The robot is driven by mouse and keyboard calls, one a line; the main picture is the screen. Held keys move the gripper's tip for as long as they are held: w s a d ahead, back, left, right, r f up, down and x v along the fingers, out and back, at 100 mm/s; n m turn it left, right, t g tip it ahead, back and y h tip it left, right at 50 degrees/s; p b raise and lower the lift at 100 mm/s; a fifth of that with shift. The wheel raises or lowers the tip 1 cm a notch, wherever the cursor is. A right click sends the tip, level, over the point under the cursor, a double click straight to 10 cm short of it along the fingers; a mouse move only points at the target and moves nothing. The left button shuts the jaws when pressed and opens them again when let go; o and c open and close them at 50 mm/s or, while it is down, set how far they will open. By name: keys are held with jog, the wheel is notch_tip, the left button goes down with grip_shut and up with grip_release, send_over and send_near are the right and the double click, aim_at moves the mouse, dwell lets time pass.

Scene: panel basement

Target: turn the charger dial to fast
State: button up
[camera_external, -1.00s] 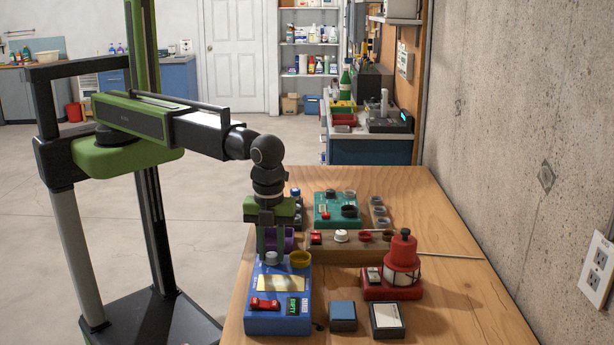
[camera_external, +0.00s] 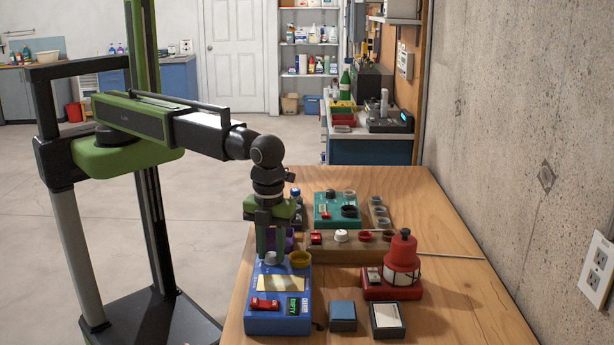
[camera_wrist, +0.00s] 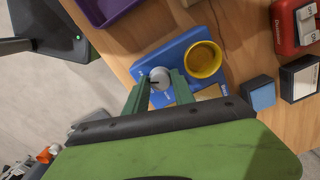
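The charger is a blue box (camera_external: 278,322) at the front left of the bench, with a grey dial (camera_external: 272,258), a yellow ring, a pale label, a red switch and a small dark display with green text. In the wrist view the grey dial (camera_wrist: 160,79) shows a dark pointer line; the markings around it are too small to read. My gripper (camera_external: 273,254) points down over the dial. In the wrist view its two green fingers stand either side of the dial, apart, with their tips close to it. Contact with the dial cannot be told.
The yellow ring (camera_wrist: 203,60) stands close beside the dial. A red lantern-like device (camera_external: 401,266), a blue block (camera_external: 342,315) and a white-topped block (camera_external: 387,317) stand to the right. A purple bin (camera_wrist: 104,8) and a teal box (camera_external: 335,208) lie behind. The bench's right side is clear.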

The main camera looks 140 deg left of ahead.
jog(key=o, duration=0.4)
jog(key=shift+c, duration=0.2)
